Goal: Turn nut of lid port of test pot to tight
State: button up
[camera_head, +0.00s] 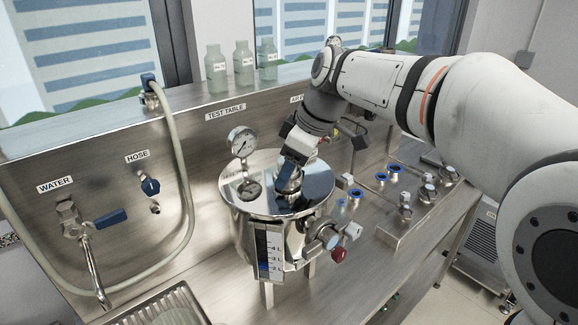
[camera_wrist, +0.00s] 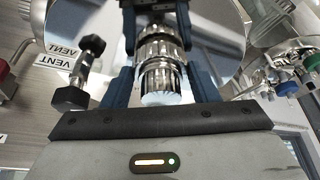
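The test pot (camera_head: 240,222) is a shiny steel vessel with a flat mirror-like lid (camera_head: 250,165), standing on the steel test table. The lid port's fluted metal nut (camera_wrist: 160,48) stands up from the lid and shows between my two blue fingers in the wrist view. My gripper (camera_head: 290,172) comes down over the port from above, and its fingers (camera_wrist: 160,40) sit on either side of the nut, seemingly touching it. The nut is partly hidden by the fingers in the head view. How tight the nut is cannot be told.
A pressure gauge (camera_head: 242,141) rises from the lid's left side. Valves with red and grey knobs (camera_head: 338,255) stick out at the pot's right front. A rack of fittings (camera_head: 405,212) stands to the right. The hose (camera_head: 182,150) and water tap (camera_head: 85,235) are at the left.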

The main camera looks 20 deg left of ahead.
jog(key=c, duration=0.4)
jog(key=shift+c, duration=0.2)
